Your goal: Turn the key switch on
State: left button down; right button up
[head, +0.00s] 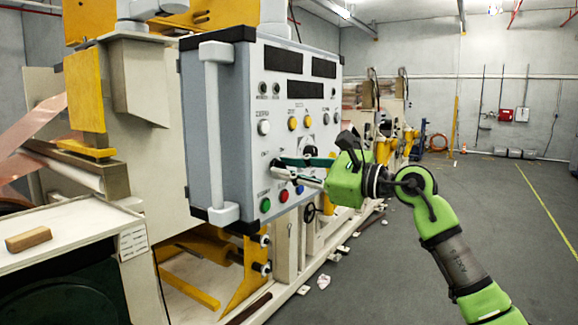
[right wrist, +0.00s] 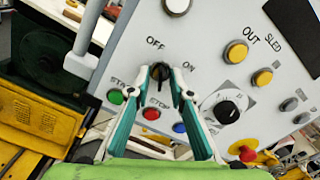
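The key switch (right wrist: 160,72) is a small black knob between the OFF and ON labels on the grey control panel (right wrist: 212,58), seen in the right wrist view. In the head view the panel (head: 254,150) stands at the centre and my right gripper (head: 285,167) reaches its face from the right. The green and white fingertips lie on either side of the knob, fairly close to it. The fingers are apart with the knob in the gap; I cannot tell whether they touch it. My left gripper is not in view.
A black dial (right wrist: 227,111) and a red knob (right wrist: 243,153) are to the right. A white handle (head: 216,130) runs along the panel's left edge. Open floor lies at the right.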

grip_shut()
jog(key=shift+m, duration=0.3)
jog(key=m+p, duration=0.2)
jog(key=m, duration=0.9)
jog(key=shift+r, duration=0.1)
jog(key=shift+m, duration=0.3)
dwell(0.3)
